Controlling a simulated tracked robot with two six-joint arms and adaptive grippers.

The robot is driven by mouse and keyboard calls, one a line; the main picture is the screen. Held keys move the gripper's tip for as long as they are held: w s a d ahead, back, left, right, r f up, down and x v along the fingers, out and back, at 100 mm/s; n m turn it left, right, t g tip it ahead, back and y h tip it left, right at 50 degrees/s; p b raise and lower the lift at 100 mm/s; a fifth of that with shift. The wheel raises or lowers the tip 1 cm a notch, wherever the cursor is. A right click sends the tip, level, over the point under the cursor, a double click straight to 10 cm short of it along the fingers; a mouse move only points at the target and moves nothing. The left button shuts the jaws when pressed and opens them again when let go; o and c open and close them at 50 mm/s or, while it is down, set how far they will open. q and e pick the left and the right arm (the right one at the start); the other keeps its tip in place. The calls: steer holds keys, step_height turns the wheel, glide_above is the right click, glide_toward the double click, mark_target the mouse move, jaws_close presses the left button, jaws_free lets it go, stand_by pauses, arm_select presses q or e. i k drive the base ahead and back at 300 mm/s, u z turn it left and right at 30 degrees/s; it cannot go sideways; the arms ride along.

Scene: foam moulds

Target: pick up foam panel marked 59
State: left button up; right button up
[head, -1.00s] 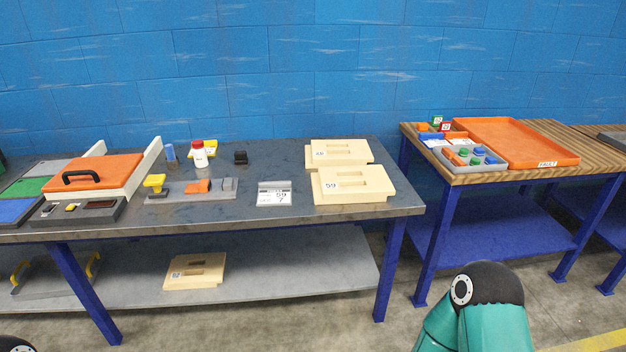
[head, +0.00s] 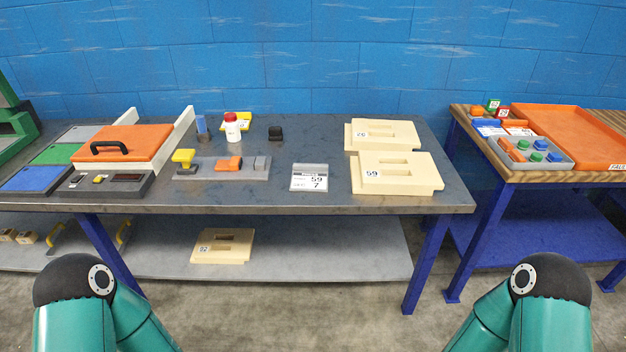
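The cream foam panel marked 59 (head: 412,181) lies flat at the front right of the grey table (head: 330,204). A card (head: 309,178) reading 59 and 7 stands to the left of the panel. Parts of both my arms show at the bottom left and bottom right, but neither gripper is in view.
A third cream panel (head: 222,246) lies on the lower shelf (head: 330,255). An orange press lid with a black handle (head: 122,145), a white bottle with a red cap (head: 232,127) and a grey fixture (head: 215,168) occupy the table's left and middle. A wooden bench with an orange tray (head: 575,135) stands right, across a gap.

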mark_target(373, 172)
steer(key=u, duration=0.05)
steer(key=k, duration=1)
steer(key=z, duration=0.7)
steer(key=i, duration=2.15)
steer(key=u, duration=0.65)
